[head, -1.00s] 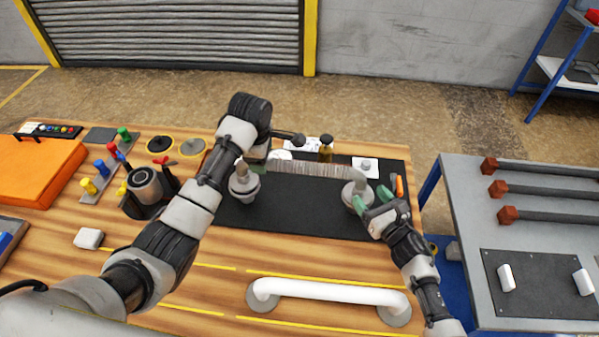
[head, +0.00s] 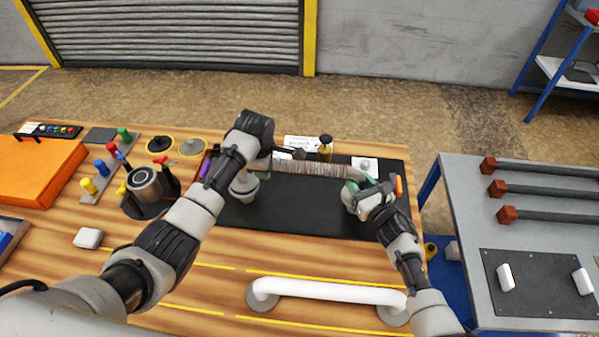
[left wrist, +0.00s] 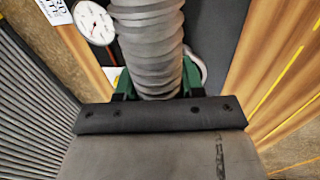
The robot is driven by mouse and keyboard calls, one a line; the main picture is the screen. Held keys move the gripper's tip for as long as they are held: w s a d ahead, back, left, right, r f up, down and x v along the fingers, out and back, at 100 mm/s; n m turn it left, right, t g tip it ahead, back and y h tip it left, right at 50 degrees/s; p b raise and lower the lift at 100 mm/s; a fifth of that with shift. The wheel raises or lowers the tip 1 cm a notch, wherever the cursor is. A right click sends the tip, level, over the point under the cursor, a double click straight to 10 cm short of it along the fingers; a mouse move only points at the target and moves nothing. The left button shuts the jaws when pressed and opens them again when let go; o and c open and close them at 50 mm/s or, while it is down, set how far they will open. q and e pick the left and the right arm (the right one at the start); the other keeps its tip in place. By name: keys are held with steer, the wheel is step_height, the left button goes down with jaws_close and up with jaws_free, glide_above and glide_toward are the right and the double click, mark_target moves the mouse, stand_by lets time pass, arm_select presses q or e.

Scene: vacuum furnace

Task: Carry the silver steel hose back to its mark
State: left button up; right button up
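The silver steel hose (head: 315,168) is a ribbed grey tube. It spans left to right above the black mat (head: 300,218), with its left end fitting (head: 243,187) beside my left arm. In the left wrist view the ribbed hose (left wrist: 152,45) runs between the green fingers of my left gripper (left wrist: 155,88), which appear closed against its sides. My left gripper's fingers are hidden by the arm in the head view. My right gripper (head: 359,188) has its green fingers around the right end of the hose; whether they press on it is unclear.
A white handle bar (head: 325,290) lies at the table's front. A dark spray bottle (head: 325,148) and a white square with a round piece (head: 365,165) are behind the hose. A round dial (left wrist: 95,22) shows beside it. The black mat's middle is clear.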

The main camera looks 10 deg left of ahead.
mark_target(362, 174)
arm_select(q)
jaws_close()
arm_select(e)
jaws_close()
arm_select(q)
steer(key=shift+r, duration=0.1)
arm_select(e)
steer(key=shift+r, duration=0.15)
